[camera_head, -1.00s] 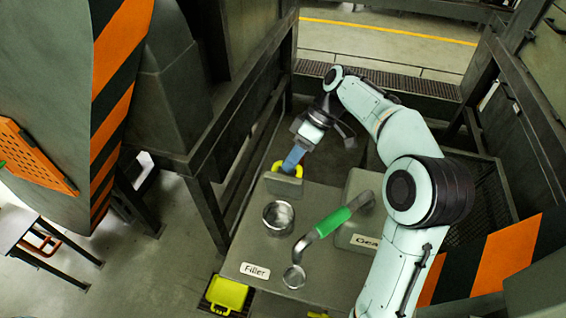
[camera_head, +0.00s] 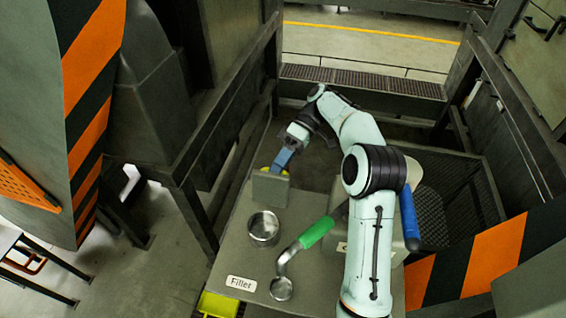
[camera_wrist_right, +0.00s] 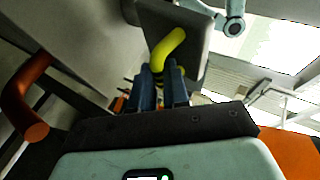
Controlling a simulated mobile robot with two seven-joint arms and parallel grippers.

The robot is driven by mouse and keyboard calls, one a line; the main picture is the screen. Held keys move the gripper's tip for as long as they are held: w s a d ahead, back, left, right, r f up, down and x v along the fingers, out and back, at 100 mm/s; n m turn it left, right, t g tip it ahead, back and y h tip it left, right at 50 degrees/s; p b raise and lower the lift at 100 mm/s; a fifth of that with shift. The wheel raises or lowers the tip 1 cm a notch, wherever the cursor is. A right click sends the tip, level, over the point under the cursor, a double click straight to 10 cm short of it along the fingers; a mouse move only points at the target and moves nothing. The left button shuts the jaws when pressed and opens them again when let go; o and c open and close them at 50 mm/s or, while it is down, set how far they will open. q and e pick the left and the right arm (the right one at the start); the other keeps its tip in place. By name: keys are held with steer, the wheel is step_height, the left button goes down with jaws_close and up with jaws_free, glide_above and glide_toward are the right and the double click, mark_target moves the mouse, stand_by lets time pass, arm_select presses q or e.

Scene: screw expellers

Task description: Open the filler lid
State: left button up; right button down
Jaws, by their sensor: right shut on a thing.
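The filler lid (camera_head: 270,189) is a grey square plate with a yellow handle (camera_head: 265,169). It stands raised, steeply tilted, behind the round metal filler opening (camera_head: 263,229), which is uncovered. My right gripper (camera_head: 281,164) reaches the handle from behind the lid and is shut on it. In the right wrist view, my gripper fingers (camera_wrist_right: 160,85) close around the lower part of the yellow handle (camera_wrist_right: 167,48), with the grey lid plate (camera_wrist_right: 190,35) behind it. The lid's hinge is not clear. My left gripper is out of view.
A lever with a green grip (camera_head: 316,233) lies right of the opening. The "Filler" label (camera_head: 241,283) is at the machine top's front. A grey housing (camera_head: 328,258) and a blue handle (camera_head: 409,220) are near my right arm. A yellow tray (camera_head: 215,306) sits below the front edge.

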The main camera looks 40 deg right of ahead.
steer(key=shift+f, duration=0.4)
steer(key=c, duration=1.1)
jaws_free()
steer(key=shift+r, duration=0.1)
steer(key=shift+r, duration=0.2)
